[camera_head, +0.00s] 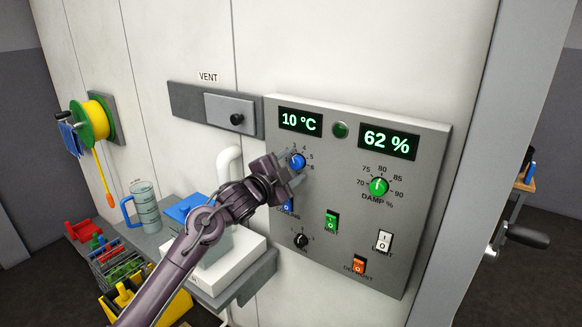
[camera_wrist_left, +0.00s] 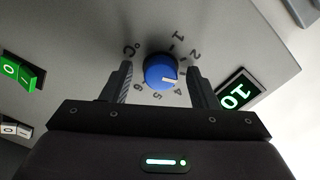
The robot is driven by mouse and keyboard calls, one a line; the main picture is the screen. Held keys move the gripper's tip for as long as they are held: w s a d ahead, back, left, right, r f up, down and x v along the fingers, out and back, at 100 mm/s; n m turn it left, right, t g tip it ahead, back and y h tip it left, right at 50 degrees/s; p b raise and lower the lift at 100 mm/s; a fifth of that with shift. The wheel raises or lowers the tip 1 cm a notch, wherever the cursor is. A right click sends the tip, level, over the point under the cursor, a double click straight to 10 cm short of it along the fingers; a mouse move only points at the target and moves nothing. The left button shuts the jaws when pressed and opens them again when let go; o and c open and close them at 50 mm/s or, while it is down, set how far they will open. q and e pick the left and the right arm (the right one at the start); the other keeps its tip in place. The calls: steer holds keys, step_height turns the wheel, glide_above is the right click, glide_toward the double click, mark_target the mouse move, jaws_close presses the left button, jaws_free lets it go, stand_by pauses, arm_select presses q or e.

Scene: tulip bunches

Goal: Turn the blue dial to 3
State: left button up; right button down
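The blue dial (camera_head: 297,161) is on the grey control panel (camera_head: 425,145), below the 10 °C display (camera_head: 300,121). My left gripper (camera_head: 290,174) is at the dial, coming from the lower left. In the left wrist view, the blue dial (camera_wrist_left: 158,66) sits between the two fingers of my left gripper (camera_wrist_left: 160,72), with a small gap on each side. The gripper is open. The dial's white mark points right in that view, toward the right finger. The 1, 2, 4, 5 and 6 show there; the 3 is hidden, so the exact setting is hard to tell.
A green damp dial (camera_head: 379,187) is to the right under the 62 % display (camera_head: 388,141). A black dial (camera_head: 300,241), a green switch (camera_head: 331,221), a white switch (camera_head: 383,241) and an orange switch (camera_head: 358,265) are lower. A white pipe (camera_head: 228,165) is left of the panel.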

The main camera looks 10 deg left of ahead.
arm_select(q)
steer(key=b+v, duration=0.2)
steer(key=v, duration=0.6)
steer(key=shift+b, duration=0.35)
steer(key=shift+w, duration=0.1)
